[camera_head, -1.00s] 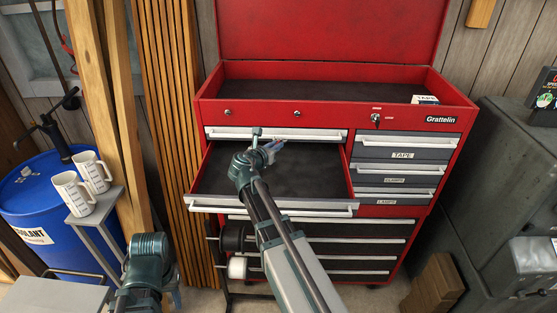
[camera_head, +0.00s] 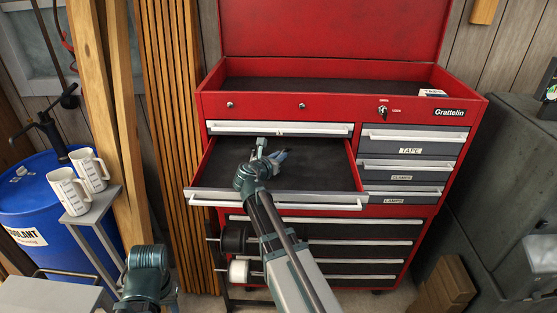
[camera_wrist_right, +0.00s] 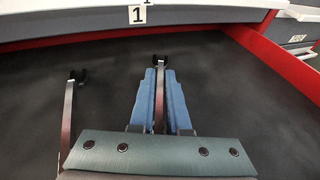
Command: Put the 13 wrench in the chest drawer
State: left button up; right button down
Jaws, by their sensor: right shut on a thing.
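My right gripper (camera_head: 278,157) reaches into the open drawer (camera_head: 220,192) of the red tool chest (camera_head: 340,106). In the right wrist view its blue fingers (camera_wrist_right: 160,100) are shut on a slim metal wrench (camera_wrist_right: 160,72) with a dark end pointing toward the back of the drawer. The wrench's size mark cannot be read. A second slim metal piece with a dark end (camera_wrist_right: 70,105) shows left of the fingers; I cannot tell whether it lies in the drawer. Whether the held wrench touches the drawer's dark floor is unclear. My left arm shows at lower left, its gripper out of frame.
A closed drawer (camera_head: 280,128) sits just above the open one. Labelled closed drawers (camera_head: 410,150) are at the right. A blue barrel (camera_head: 35,215) and two mugs (camera_head: 68,190) on a stand are at the left. Most of the open drawer's floor is bare.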

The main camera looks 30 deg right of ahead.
jog(key=shift+f, duration=0.15)
jog(key=c, duration=0.9)
grip_release()
jog(key=shift+s+a+r, duration=0.15)
jog(key=shift+s+r, duration=0.05)
jog(key=shift+r, duration=0.15)
jog(key=p+v, duration=0.2)
jog(key=v, duration=0.5)
jog(key=shift+f, duration=0.1)
